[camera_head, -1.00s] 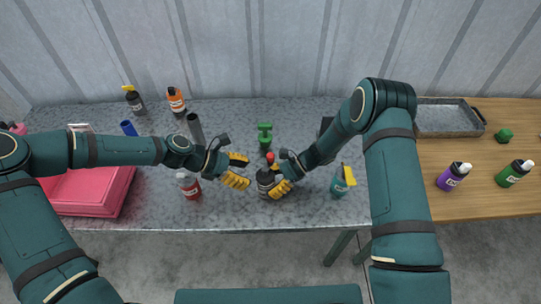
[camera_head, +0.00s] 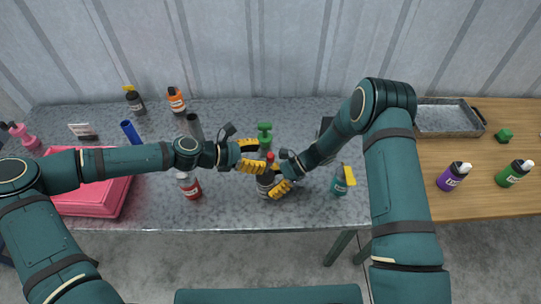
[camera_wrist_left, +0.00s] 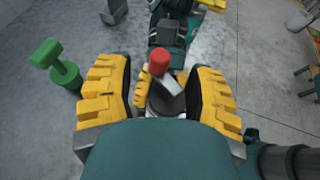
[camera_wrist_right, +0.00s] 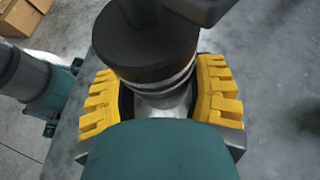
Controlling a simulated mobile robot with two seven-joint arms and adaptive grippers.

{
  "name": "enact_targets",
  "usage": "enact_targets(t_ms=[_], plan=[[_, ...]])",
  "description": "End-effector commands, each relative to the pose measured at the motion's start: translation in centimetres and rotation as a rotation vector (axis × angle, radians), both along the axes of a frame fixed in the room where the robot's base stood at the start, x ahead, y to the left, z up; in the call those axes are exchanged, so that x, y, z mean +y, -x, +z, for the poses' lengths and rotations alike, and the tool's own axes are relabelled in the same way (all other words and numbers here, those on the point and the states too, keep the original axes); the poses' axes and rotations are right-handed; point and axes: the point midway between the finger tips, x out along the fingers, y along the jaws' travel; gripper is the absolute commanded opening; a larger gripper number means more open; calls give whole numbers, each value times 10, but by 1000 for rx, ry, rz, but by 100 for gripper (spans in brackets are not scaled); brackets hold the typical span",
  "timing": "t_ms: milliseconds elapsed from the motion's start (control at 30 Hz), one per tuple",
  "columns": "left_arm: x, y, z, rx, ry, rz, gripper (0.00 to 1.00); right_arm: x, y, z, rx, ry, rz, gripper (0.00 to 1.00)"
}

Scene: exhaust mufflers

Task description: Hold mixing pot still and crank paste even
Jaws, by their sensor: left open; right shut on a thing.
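The mixing pot (camera_head: 264,184) stands on the grey metal table at the centre, with a dark lid (camera_wrist_right: 158,50) and a crank that ends in a red knob (camera_head: 271,157). My right gripper (camera_head: 282,183) is shut on the pot's body; in the right wrist view its yellow fingers (camera_wrist_right: 165,100) press both sides below the lid. My left gripper (camera_head: 255,157) is open at the crank. In the left wrist view the red knob (camera_wrist_left: 159,61) and its grey crank arm (camera_wrist_left: 168,82) lie between the open yellow fingers (camera_wrist_left: 160,85), apart from both.
A green stand-like object (camera_head: 265,136) is close behind the pot. A red-labelled bottle (camera_head: 189,186) stands left and a teal spray bottle (camera_head: 341,182) right. A pink tray (camera_head: 95,197) lies at left. A metal tray (camera_head: 447,118) and bottles are on the wooden table.

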Motion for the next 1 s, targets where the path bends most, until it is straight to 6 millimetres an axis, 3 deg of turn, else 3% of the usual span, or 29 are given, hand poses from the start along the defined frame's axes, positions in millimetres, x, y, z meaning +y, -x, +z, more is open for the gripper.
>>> enact_targets(t_ms=[100,300,667,833,1000], plan=[[-18,-4,-7,1,0,-2,54,0,0,0,0,0,0,40],[-34,-9,-14,-1,0,-1,54,0,0,0,-1,1,-1,40],[-37,-9,-16,0,-1,1,54,0,0,0,0,0,0,40],[-37,-9,-16,-1,-1,1,0,0,0,0,0,0,0,40],[-37,-9,-16,-1,-1,0,0,0,0,0,0,0,0,40]])
